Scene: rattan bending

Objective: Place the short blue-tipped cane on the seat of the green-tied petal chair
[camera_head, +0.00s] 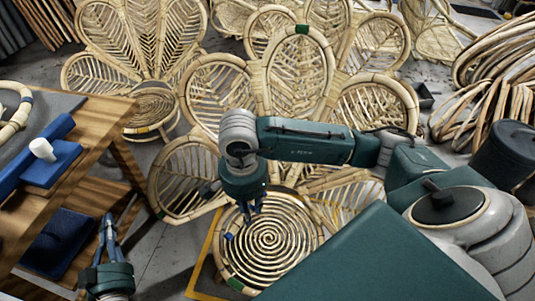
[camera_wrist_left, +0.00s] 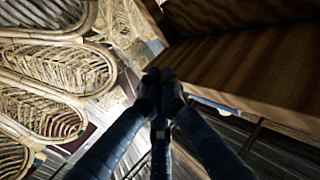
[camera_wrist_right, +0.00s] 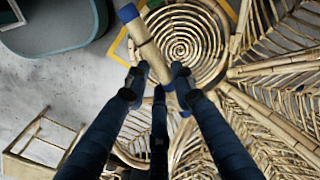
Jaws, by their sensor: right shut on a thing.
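The green-tied petal chair stands in the middle of the head view, with a green tie (camera_head: 302,29) at its top. Its round spiral seat (camera_head: 268,250) is at the lower middle; the seat also shows in the right wrist view (camera_wrist_right: 190,42). My right gripper (camera_head: 250,212) is over the seat's far left part. It is shut on the short blue-tipped cane (camera_wrist_right: 147,45), whose blue end (camera_wrist_right: 127,12) points away from the fingers. Its height above the seat is hard to tell. My left gripper (camera_head: 107,222) is beside the workbench; its fingertips (camera_wrist_left: 160,78) meet with nothing visible between them.
A wooden workbench (camera_head: 95,135) with a blue fixture (camera_head: 50,165) stands at the left. Another petal chair (camera_head: 145,40) stands at the back left. Bent cane bundles (camera_head: 490,60) and a dark bin (camera_head: 505,150) are at the right. A yellow floor line (camera_head: 200,265) passes beside the seat.

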